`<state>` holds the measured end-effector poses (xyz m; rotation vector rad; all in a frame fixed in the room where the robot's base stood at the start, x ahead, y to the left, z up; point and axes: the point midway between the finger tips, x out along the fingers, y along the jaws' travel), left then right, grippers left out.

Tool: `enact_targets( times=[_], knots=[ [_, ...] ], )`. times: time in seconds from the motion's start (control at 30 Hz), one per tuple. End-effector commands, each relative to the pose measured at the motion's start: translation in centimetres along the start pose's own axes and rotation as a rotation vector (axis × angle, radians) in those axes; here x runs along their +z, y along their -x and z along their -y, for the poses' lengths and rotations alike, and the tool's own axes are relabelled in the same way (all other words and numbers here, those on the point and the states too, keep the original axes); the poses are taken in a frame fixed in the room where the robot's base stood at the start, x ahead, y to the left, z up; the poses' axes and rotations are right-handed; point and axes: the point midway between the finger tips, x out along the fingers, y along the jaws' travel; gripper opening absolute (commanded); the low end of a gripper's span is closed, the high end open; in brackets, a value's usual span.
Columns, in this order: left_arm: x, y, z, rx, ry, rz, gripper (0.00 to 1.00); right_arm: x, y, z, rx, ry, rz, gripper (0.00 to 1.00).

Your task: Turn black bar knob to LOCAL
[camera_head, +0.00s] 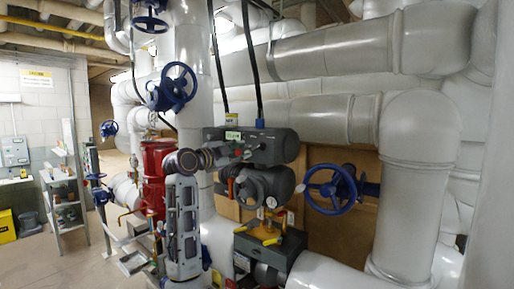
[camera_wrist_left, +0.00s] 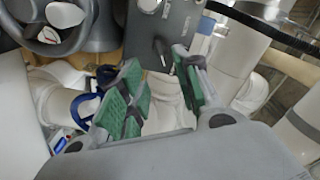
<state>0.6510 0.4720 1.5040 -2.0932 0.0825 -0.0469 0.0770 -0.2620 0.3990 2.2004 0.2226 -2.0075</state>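My left gripper (camera_head: 229,154) is in front of the actuator's left side in the head view. In the left wrist view the gripper (camera_wrist_left: 156,62) is open, green pads apart. The black knob appears in line with the gap between the fingertips; contact cannot be told. Its pointing and the label wording are too small to read. My right gripper is not in view.
A grey handwheel (camera_head: 263,187) is below the actuator; a blue handwheel (camera_head: 330,189) is to its right. A red valve body (camera_head: 156,178) and another blue handwheel (camera_head: 173,87) are at left. Large pipes (camera_head: 417,130) crowd the right. Open floor (camera_head: 50,262) is at lower left.

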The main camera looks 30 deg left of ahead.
Motion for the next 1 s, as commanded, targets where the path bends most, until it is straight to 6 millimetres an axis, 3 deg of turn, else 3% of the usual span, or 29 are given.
enact_targets(
  times=[0.7, 1.0],
  knots=[
    [-0.2, -8.6, 0.2, 0.001, 0.003, -0.002, 0.33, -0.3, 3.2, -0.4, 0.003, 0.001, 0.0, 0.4],
    [-0.1, -10.7, 0.2, -0.001, 0.001, -0.001, 0.33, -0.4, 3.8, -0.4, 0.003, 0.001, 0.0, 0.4]
  ],
)
